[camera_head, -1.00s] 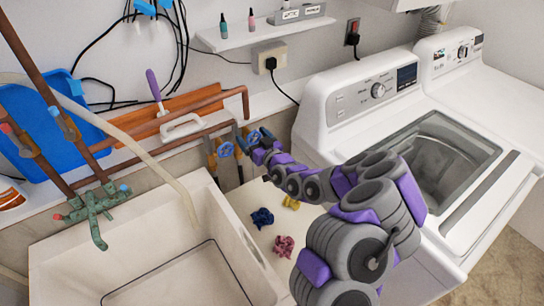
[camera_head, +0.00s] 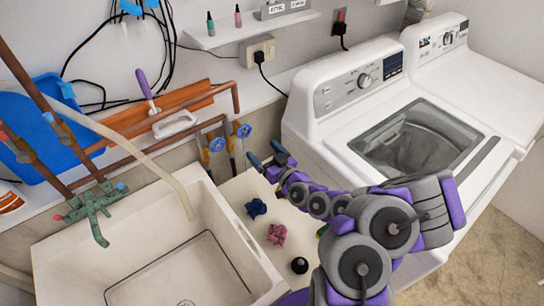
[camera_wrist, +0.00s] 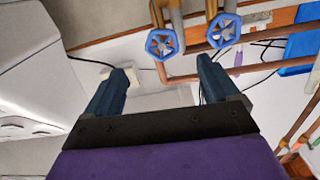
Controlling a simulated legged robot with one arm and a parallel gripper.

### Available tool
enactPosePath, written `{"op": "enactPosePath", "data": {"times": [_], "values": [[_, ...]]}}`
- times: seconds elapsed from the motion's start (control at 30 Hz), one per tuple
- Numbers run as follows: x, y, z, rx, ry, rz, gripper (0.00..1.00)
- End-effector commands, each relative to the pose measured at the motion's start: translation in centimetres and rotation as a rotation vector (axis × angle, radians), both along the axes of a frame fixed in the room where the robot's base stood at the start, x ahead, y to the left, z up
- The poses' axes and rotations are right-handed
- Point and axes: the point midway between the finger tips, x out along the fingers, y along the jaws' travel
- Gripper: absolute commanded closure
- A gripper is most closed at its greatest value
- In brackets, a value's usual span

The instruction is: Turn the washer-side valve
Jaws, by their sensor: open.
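Two blue round valve handles sit on copper pipes at the wall, between sink and washer. The washer-side valve (camera_head: 244,131) is the right one in the head view and the left one in the wrist view (camera_wrist: 162,43). The other valve (camera_head: 217,145) is beside it and also shows in the wrist view (camera_wrist: 224,30). My gripper (camera_head: 267,154) is open and empty, to the right of and below the washer-side valve in the head view, apart from it. In the wrist view both fingers (camera_wrist: 161,78) point toward the valves, with the washer-side valve between their directions.
The washer (camera_head: 340,95) stands close on the right of my gripper. The sink (camera_head: 160,250) is on the left, with a green tap (camera_head: 95,208). Blue cloth (camera_head: 256,208), pink cloth (camera_head: 277,234) and a black ball (camera_head: 299,265) lie below my arm. A power cord (camera_head: 277,84) hangs above.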

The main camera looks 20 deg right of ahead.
Motion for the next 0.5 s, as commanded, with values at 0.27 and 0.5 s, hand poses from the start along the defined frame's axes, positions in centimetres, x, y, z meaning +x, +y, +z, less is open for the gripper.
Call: {"op": "enactPosePath", "data": {"times": [0.27,0.5], "values": [[-2.4,-1.0,0.4,-0.002,0.002,-0.004,0.12],[-3.6,-1.2,0.2,0.001,0.003,-0.002,0.12]]}}
